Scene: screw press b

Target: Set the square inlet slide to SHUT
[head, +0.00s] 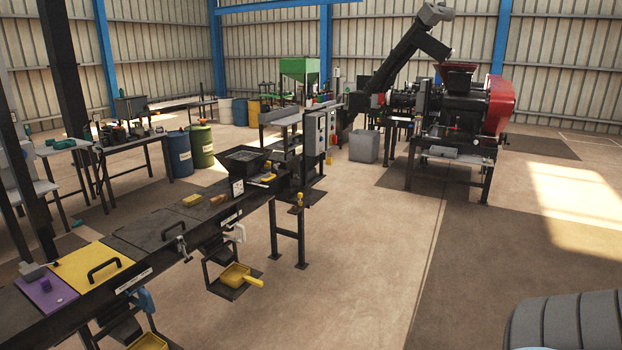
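A square, dark, open-topped hopper (243,160) stands at the far end of the long black bench-like machine. A small white plate with a dark mark (237,187) is on its near side, and a yellow piece (267,178) lies beside it. I cannot tell for sure which part is the square inlet slide. Its position and any SHUT mark are too small to read from here. Neither of my grippers is in view.
The long machine (140,240) runs along the left, with a yellow lid (92,268) and a purple lid (46,290). A yellow scoop (238,275) sits on a low shelf beside it. A red and black press (465,105) stands at the back right. The middle floor is clear.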

